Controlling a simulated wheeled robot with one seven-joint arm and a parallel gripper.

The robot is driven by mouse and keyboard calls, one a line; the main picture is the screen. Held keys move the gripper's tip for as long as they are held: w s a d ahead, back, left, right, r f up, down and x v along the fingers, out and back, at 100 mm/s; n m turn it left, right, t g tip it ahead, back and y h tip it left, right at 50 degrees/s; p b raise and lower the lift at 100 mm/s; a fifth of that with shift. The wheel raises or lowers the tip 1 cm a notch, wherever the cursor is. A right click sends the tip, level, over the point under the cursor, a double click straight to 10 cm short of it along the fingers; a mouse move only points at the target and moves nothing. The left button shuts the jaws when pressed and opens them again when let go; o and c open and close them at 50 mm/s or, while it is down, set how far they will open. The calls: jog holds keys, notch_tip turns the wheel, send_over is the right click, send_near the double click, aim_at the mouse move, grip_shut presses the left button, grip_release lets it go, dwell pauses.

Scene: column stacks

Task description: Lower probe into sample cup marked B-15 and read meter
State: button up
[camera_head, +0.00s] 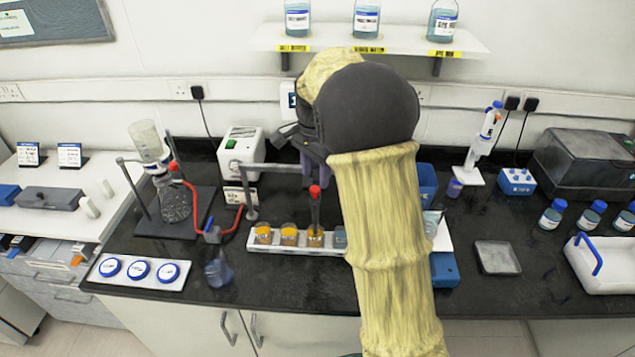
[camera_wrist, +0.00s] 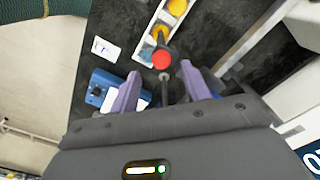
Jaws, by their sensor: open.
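A probe, a dark rod with a red knob (camera_head: 315,191), stands upright over a white rack (camera_head: 290,250) of sample cups. Orange-filled cups (camera_head: 263,233) show in the row, with the right end hidden by my arm; I cannot read which is B-15. My gripper (camera_head: 308,172) is above the red knob in the head view. In the wrist view, its purple fingers (camera_wrist: 160,70) are open, with the knob (camera_wrist: 161,59) between and just beyond their tips. A blue box (camera_head: 445,269), possibly the meter, is partly behind my arm; it also shows in the wrist view (camera_wrist: 104,91). Its reading is not visible.
A grey stand arm (camera_head: 275,169) reaches toward the probe. A glass filter setup (camera_head: 172,195) with red tubing stands left, near a white plate of blue-rimmed discs (camera_head: 139,270). A shallow dish (camera_head: 497,257), bottles (camera_head: 552,214) and a white tray (camera_head: 590,275) are at right. A bottle shelf (camera_head: 390,38) is above.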

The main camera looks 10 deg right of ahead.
aim_at(315, 188)
notch_tip(315, 188, down, 4)
jog(key=shift+r, duration=0.15)
jog(key=shift+f, duration=0.3)
jog(key=shift+w, duration=0.15)
grip_shut()
